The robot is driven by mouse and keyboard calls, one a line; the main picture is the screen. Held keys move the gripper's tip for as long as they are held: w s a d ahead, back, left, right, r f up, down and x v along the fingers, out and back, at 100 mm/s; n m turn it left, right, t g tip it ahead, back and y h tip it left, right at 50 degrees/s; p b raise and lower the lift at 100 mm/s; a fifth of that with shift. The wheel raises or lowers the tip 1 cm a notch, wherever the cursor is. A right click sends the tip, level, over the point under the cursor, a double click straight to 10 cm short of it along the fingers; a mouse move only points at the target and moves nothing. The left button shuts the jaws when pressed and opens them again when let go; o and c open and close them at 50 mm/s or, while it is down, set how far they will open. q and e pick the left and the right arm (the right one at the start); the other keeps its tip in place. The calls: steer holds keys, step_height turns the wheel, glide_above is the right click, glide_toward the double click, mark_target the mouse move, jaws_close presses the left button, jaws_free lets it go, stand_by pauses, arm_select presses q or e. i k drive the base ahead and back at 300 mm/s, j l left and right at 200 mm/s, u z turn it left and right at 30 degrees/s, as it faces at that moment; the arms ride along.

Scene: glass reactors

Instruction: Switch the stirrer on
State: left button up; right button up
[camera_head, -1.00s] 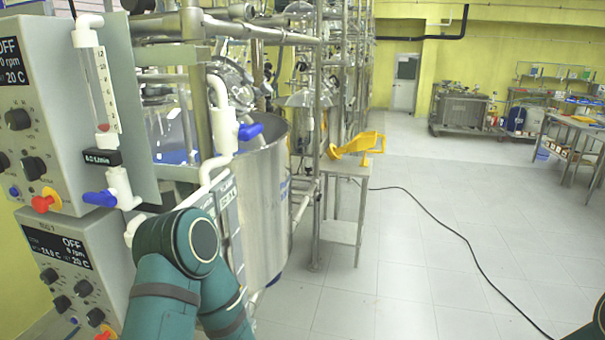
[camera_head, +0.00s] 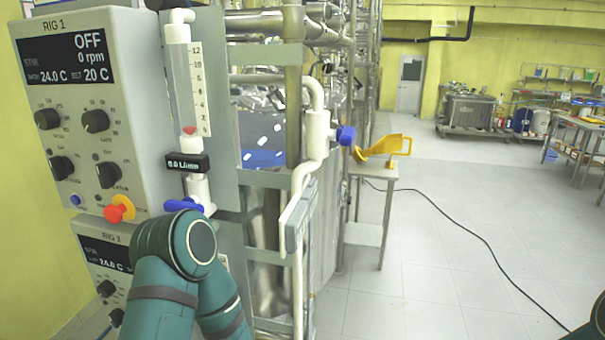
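The RIG 1 control box (camera_head: 135,140) stands at the left. Its dark display (camera_head: 70,58) reads OFF, 0 rpm, 24.0 C and 20 C. Below it are several black knobs, including an upper left knob (camera_head: 47,119) and an upper right knob (camera_head: 95,121). A small blue button (camera_head: 75,200) and a red-and-yellow knob (camera_head: 119,209) sit at the bottom. My teal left arm rises in front of the panel's lower right; its gripper is not visible. Only a dark edge of my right arm shows at the lower right; its gripper is out of view.
A second box (camera_head: 100,262) sits below the first. A flowmeter (camera_head: 190,90) with a blue-handled valve stands right of the panel, beside white pipes and another blue valve handle (camera_head: 346,135). A yellow object (camera_head: 384,147) lies on a small table. A black cable crosses the open floor.

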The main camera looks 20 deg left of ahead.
mark_target(62, 168)
steer(key=k+j, duration=0.1)
steer(key=j, duration=0.65)
steer(key=k+j, duration=0.1)
steer(key=j, duration=1.35)
steer(key=k+j, duration=0.15)
steer(key=j, duration=0.55)
